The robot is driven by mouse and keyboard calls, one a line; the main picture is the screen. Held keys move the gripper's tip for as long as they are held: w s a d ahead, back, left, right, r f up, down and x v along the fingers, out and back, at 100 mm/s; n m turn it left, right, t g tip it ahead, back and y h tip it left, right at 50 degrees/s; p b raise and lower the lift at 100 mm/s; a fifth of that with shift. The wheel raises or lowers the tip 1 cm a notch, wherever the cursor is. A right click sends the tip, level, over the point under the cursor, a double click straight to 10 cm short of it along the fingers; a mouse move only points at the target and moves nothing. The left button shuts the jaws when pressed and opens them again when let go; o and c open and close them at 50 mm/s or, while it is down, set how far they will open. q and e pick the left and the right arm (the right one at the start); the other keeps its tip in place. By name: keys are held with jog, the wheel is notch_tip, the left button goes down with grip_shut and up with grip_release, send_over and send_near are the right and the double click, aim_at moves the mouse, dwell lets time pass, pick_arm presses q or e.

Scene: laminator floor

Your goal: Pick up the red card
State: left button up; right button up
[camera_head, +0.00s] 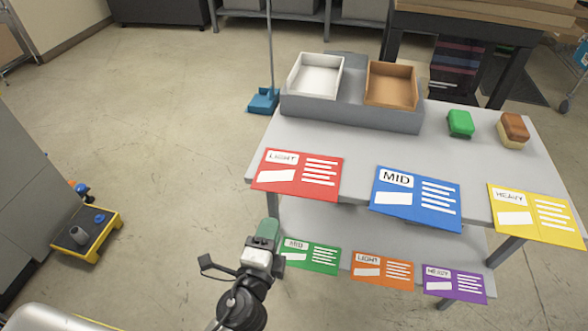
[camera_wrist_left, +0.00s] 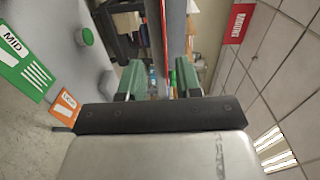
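The red card (camera_head: 298,174), marked LIGHT, lies on the upper grey tabletop at its front left corner, and its near edge seems to reach the table's front edge. My left gripper (camera_head: 268,232) is in front of and below the card, apart from it. In the left wrist view the two green fingers (camera_wrist_left: 160,82) stand apart with nothing held between them. Beyond them, a thin red strip (camera_wrist_left: 165,30) runs along the edge-on tabletop, probably the card. My right gripper is not in view.
A blue card (camera_head: 416,199) and a yellow card (camera_head: 538,214) share the table's (camera_head: 400,150) front edge. Green (camera_head: 312,256), orange (camera_head: 383,270) and purple (camera_head: 455,284) cards lie on the lower shelf. Two trays (camera_head: 316,76) stand behind. Open floor lies left.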

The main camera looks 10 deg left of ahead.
aim_at(282, 192)
pick_arm(q)
jog(key=w, duration=0.3)
jog(key=w+p, duration=0.1)
jog(key=w, duration=0.3)
jog(key=w+p, duration=0.1)
jog(key=w, duration=0.2)
jog(key=shift+w+d+r, duration=0.1)
jog(key=shift+w+r, duration=0.05)
jog(key=shift+r, duration=0.1)
jog(key=shift+w+f, duration=0.1)
jog(key=shift+w, duration=0.1)
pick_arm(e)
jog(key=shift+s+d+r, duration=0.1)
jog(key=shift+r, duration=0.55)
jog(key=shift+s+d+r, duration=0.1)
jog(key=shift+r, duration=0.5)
pick_arm(q)
jog(key=shift+c, duration=0.5)
grip_shut()
